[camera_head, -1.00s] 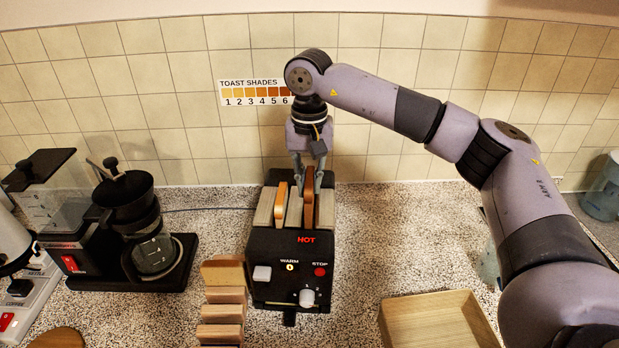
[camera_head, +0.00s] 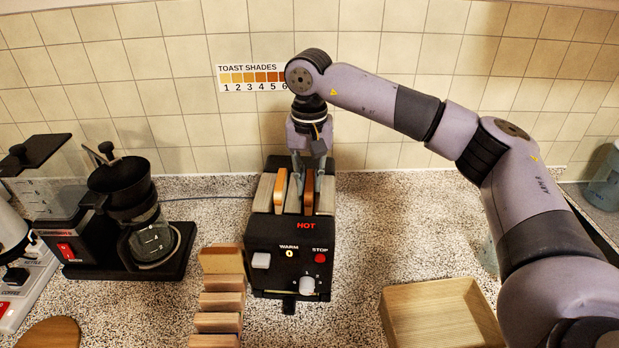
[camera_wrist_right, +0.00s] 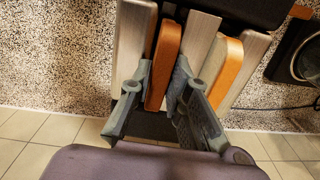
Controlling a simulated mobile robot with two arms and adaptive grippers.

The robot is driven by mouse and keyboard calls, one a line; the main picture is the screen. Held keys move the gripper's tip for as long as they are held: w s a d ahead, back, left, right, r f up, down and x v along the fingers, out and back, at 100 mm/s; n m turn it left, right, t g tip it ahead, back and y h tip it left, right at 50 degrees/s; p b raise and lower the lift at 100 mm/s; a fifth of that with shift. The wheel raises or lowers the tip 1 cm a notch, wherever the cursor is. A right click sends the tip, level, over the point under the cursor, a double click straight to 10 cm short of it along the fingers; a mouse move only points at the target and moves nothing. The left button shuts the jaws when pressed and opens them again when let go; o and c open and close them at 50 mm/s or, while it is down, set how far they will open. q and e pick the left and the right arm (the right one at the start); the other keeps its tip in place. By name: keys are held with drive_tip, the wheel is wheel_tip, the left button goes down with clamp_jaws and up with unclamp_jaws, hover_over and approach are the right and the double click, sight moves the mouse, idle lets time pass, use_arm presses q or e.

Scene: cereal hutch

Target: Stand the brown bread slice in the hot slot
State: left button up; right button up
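The black toaster (camera_head: 270,235) stands against the back of the counter. The word HOT is on its front, below the right slot. The brown bread slice (camera_head: 309,193) stands upright in that right slot, its top above the toaster. My right gripper (camera_head: 309,163) is over it, pointing down. In the right wrist view the gripper's two fingers (camera_wrist_right: 163,85) lie along both faces of the brown slice (camera_wrist_right: 166,55) and appear closed on it. A lighter tan slice (camera_head: 281,188) stands in the left slot. The slices' lower parts are hidden. My left gripper is out of view.
A wooden rack (camera_head: 222,303) stands left of the toaster's front, and a wooden tray (camera_head: 440,315) at the right front. A coffee maker (camera_head: 130,225) stands on the left. A toast shade chart (camera_head: 250,78) hangs on the tiled wall.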

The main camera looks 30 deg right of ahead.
drive_tip(key=o, duration=0.4)
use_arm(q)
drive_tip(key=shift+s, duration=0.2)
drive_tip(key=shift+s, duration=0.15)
use_arm(e)
drive_tip(key=shift+r, duration=0.15)
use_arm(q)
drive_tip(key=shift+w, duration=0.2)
use_arm(e)
wheel_tip(320, 180, up, 12)
